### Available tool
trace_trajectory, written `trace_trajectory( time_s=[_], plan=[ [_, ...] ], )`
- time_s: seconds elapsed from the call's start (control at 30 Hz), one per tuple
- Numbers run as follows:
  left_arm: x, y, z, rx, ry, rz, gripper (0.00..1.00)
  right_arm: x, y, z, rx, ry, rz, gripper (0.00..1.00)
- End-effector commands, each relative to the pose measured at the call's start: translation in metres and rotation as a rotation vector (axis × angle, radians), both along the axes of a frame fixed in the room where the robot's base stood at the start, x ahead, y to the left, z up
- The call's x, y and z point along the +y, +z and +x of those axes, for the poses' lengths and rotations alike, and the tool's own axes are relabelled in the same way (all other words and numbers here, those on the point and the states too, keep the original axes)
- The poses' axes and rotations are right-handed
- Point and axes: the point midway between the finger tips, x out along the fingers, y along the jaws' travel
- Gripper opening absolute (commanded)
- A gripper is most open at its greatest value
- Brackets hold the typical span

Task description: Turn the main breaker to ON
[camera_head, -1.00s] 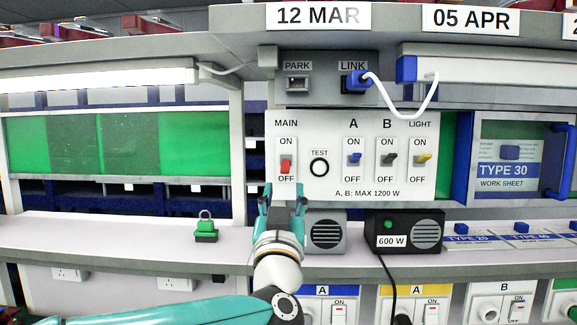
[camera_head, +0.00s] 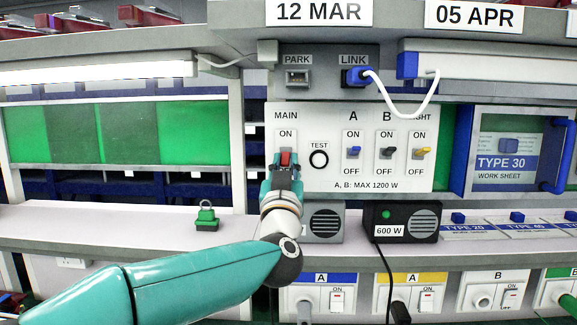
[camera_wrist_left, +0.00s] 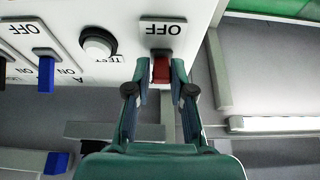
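The main breaker is a red lever (camera_head: 285,158) under the MAIN and ON labels on the white panel (camera_head: 319,185). My left gripper (camera_head: 285,168) is at the lever, and its fingers hide the OFF label in the head view. In the left wrist view the red lever (camera_wrist_left: 161,70) sits between the fingertips, close below the upside-down OFF label. The fingertips of the left gripper (camera_wrist_left: 160,74) are drawn in close on both sides of it, with little or no gap. The lever is in the lower part of its slot, toward OFF. My right gripper is not in view.
The round TEST button (camera_head: 319,159) and the blue A (camera_head: 353,152), black B (camera_head: 388,152) and yellow LIGHT switches (camera_head: 422,152) are to the right. A green padlock (camera_head: 206,217) and a black 600 W box (camera_head: 401,222) stand on the shelf. A white cable hangs from the LINK plug (camera_head: 357,77).

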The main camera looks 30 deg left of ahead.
Motion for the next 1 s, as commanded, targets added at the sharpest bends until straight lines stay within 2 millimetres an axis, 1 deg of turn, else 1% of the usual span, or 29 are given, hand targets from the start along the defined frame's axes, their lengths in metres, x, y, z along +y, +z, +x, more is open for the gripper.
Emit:
trace_trajectory(
  time_s=[0.03,0.1,0.17,0.2,0.27,0.47,0.57,0.8,0.9,1.0],
  plan=[
    [0.0,0.0,0.0,0.0,0.0,0.0,0.09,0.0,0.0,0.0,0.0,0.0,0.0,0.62],
    [0.0,0.0,0.0,0.0,0.0,0.0,0.0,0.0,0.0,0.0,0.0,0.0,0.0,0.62],
    [0.0,0.0,0.0,0.0,-0.001,0.0,0.0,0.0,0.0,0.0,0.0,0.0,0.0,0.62],
    [-0.012,0.0,0.001,0.001,-0.008,0.001,0.0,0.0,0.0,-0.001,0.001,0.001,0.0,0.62],
    [-0.006,0.0,0.001,0.002,-0.005,0.001,0.0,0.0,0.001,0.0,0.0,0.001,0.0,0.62],
    [-0.003,0.005,0.001,0.02,-0.006,-0.011,0.0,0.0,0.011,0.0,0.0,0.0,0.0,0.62],
    [-0.003,0.009,0.0,0.045,-0.007,-0.026,0.0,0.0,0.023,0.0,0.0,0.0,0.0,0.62],
    [-0.004,0.019,-0.001,0.157,-0.007,-0.096,0.0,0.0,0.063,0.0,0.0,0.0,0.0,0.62],
    [-0.004,0.021,-0.001,0.219,-0.008,-0.135,0.0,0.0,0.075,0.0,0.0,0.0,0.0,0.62],
    [-0.004,0.023,-0.002,0.286,-0.009,-0.179,0.0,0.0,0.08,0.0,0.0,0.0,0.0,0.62]
  ],
)
